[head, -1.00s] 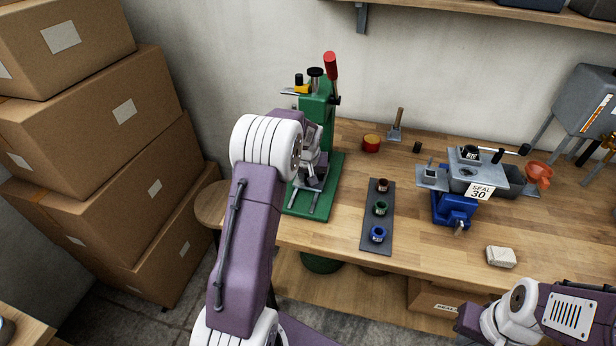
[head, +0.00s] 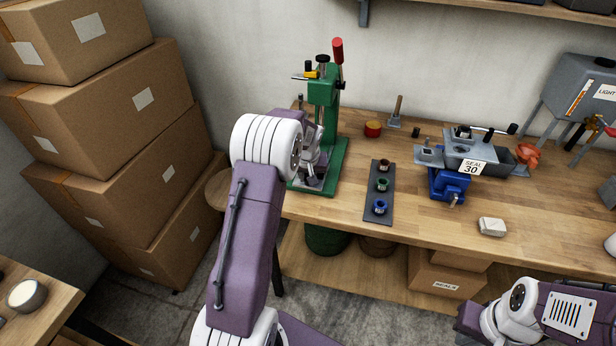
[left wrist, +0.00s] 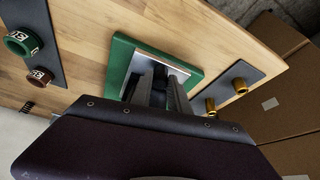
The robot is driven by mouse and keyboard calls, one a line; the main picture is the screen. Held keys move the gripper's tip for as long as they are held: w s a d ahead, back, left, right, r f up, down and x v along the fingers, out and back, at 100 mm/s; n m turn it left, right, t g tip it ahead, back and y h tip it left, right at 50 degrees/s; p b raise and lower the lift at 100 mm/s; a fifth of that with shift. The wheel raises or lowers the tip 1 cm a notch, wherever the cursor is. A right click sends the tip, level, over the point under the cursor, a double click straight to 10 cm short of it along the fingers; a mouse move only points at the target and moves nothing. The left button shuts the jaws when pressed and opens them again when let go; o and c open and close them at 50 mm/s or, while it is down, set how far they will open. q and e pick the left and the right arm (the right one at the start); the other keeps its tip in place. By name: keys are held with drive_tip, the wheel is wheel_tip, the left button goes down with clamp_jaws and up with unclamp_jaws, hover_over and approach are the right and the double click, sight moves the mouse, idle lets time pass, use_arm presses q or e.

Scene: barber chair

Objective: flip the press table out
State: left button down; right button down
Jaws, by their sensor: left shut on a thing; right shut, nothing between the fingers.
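The green press (head: 324,92) with a red-knobbed lever stands at the left end of the bench. My left gripper (head: 314,172) is low in front of its column, over the front of the green base (head: 333,170). In the left wrist view the fingers (left wrist: 158,88) are shut at a silver plate (left wrist: 178,72) on the green base. The held part, seemingly the press table, is mostly hidden by the fingers and gripper body. How far out it is cannot be told. My right arm shows at the lower right of the head view; its fingertips are out of frame.
A dark strip (head: 371,212) with three coloured rings lies right of the press. Further right are a blue-based device (head: 450,184) marked SEAL 30 and a pale block (head: 492,227). Stacked cartons (head: 120,100) stand left of the bench. Floor is free before it.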

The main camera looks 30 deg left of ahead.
use_arm(q)
drive_tip(key=c, duration=1.4)
unclamp_jaws()
drive_tip(key=shift+s+f, duration=0.1)
drive_tip(key=shift+f, duration=0.05)
drive_tip(key=shift+c, duration=0.2)
drive_tip(key=shift+o, duration=0.9)
drive_tip(key=shift+a, duration=0.15)
drive_tip(key=v, duration=0.9)
